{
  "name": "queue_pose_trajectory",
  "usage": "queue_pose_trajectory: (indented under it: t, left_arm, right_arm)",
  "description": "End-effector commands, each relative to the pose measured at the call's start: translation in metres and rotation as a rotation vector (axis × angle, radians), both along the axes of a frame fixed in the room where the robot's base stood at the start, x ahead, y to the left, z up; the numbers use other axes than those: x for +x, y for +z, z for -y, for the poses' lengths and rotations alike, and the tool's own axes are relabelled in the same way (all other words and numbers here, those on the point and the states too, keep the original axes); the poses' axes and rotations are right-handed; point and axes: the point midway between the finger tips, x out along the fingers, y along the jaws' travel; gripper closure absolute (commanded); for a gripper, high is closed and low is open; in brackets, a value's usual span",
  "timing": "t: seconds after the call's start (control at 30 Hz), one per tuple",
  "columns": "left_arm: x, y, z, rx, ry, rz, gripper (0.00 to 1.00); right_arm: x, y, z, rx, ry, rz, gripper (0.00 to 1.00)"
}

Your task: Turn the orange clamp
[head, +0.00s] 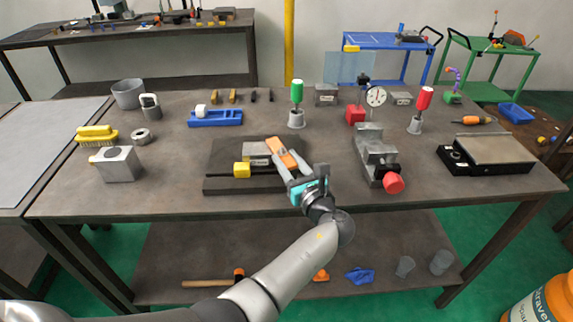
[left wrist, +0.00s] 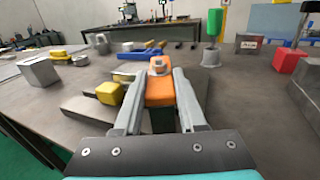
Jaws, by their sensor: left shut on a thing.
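The orange clamp (head: 281,153) sits on the grey chuck block on a dark base plate (head: 220,186) at the middle of the bench. A yellow block (head: 242,169) is at the front of the same fixture. My left gripper (head: 289,168) reaches in from the front and is shut on the orange clamp. In the left wrist view the clamp (left wrist: 159,90) lies between the two fingers, with a grey bolt-like top at its far end. The yellow block (left wrist: 110,93) is just left of the fingers. My right gripper is not in view.
A grey vise with a red knob (head: 393,183) stands to the right of my gripper. A green-handled tool (head: 297,91) stands behind the fixture. A blue tape holder (head: 215,118) is at the back left. The bench front left of the base plate is clear.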

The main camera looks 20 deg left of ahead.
Motion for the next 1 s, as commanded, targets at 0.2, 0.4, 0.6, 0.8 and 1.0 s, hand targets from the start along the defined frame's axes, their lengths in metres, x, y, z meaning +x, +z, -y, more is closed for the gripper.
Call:
queue_pose_trajectory:
  t: [0.2, 0.4, 0.6, 0.8, 1.0]
  left_arm:
    - [0.0005, -0.0003, 0.0001, 0.0, 0.023, 0.0, 1.0]
    - [0.0006, 0.0002, -0.0003, -0.001, 0.024, 0.001, 1.0]
    - [0.0007, 0.0003, -0.0004, -0.001, 0.024, 0.001, 0.52]
    - [0.0007, 0.0004, -0.0004, -0.001, 0.023, 0.001, 0.3]
    - [0.0006, 0.0004, -0.0003, -0.001, 0.023, 0.001, 0.3]
  right_arm:
    - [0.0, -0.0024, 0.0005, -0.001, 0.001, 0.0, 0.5]
    - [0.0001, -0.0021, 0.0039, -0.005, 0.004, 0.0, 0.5]
    - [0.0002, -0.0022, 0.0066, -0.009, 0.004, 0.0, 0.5]
    - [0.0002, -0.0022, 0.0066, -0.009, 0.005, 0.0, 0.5]
    - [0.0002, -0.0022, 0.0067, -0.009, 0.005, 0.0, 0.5]
